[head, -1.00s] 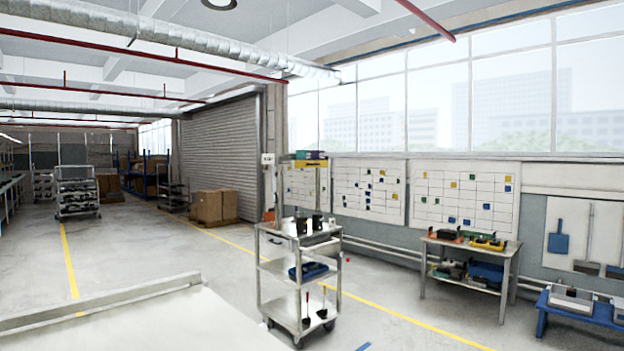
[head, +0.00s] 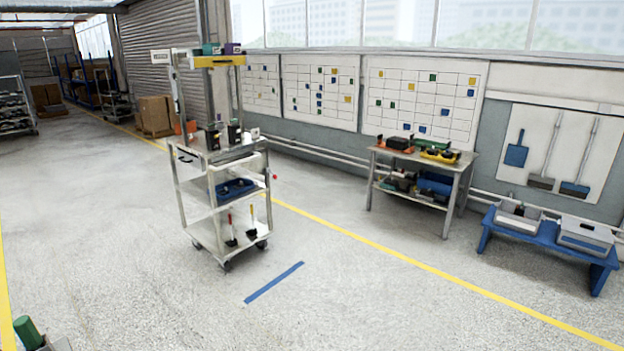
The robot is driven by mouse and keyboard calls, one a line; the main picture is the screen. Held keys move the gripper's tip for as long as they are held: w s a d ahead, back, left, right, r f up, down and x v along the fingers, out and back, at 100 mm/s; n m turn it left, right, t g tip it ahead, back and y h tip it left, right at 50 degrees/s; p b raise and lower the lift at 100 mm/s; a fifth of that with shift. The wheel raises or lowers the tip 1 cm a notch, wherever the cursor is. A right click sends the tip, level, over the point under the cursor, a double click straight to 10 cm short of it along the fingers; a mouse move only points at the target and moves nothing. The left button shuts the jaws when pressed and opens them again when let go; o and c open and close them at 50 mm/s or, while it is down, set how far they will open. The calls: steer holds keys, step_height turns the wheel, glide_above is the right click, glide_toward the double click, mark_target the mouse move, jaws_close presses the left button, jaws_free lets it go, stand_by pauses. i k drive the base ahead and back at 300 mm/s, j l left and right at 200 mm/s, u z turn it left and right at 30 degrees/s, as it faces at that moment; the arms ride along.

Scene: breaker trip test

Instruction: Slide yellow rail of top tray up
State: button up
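The yellow rail (head: 217,62) runs along the front edge of the top tray, which is held on upright posts above a metal cart (head: 212,150). A teal box (head: 211,49) and a purple box (head: 233,48) show on the tray just above the rail. The tray's own floor is mostly hidden behind the rail. The cart stands left of the picture's middle, some distance away across the floor. My gripper is not in view.
Black devices (head: 235,132) stand on the cart's upper shelf. A workbench (head: 420,158) and a low blue bench (head: 548,238) line the right wall. A green cylinder (head: 28,333) shows at the lower left corner. The floor before the cart is open, with blue tape (head: 274,282) on it.

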mark_target(237, 60)
steer(key=i+j+u, duration=0.25)
steer(key=i+u, duration=0.15)
steer(key=i, duration=0.35)
steer(key=i+u, duration=0.4)
steer(key=i, duration=0.35)
steer(key=i+l+u, duration=0.15)
steer(key=i+u, duration=0.2)
steer(key=i, duration=0.4)
